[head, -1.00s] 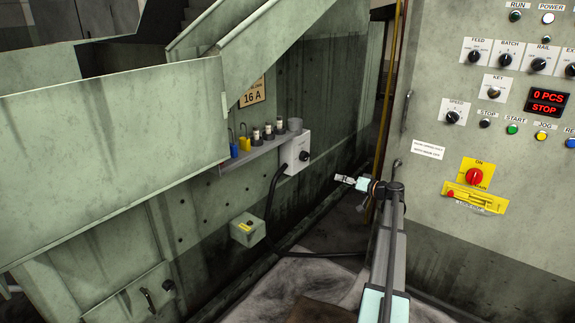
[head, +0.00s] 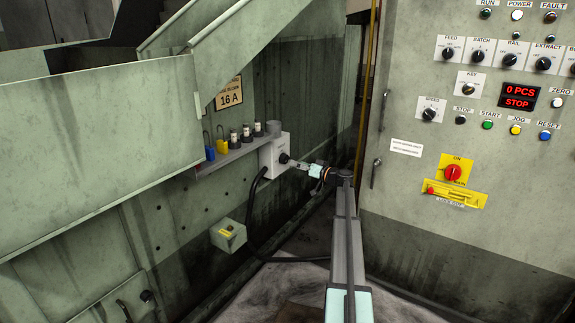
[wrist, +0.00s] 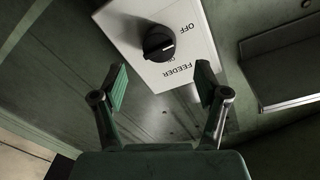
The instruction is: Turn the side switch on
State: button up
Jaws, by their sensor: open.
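The side switch is a black rotary knob (wrist: 158,43) on a white box labelled FEEDER, with OFF and ON marks. In the wrist view the knob lies beyond my fingertips, roughly midway between them. A pale mark shows on the knob's right side; I cannot tell for sure which label it points to. In the head view the white box (head: 270,160) is on the green machine's side wall. My gripper (wrist: 162,82) is open and empty, fingers spread wider than the knob, and seems apart from it. In the head view my gripper (head: 294,163) is close in front of the knob and partly hides it.
A shelf (head: 221,157) beside the box holds padlocks and several small cylinders. A small green box (head: 228,235) with a yellow label and a dark cable are below. The control panel (head: 480,160) stands at the right.

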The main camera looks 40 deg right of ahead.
aim_at(287, 161)
jog(key=shift+b+x, duration=0.65)
jog(key=shift+x, duration=2.55)
jog(key=c, duration=1.2)
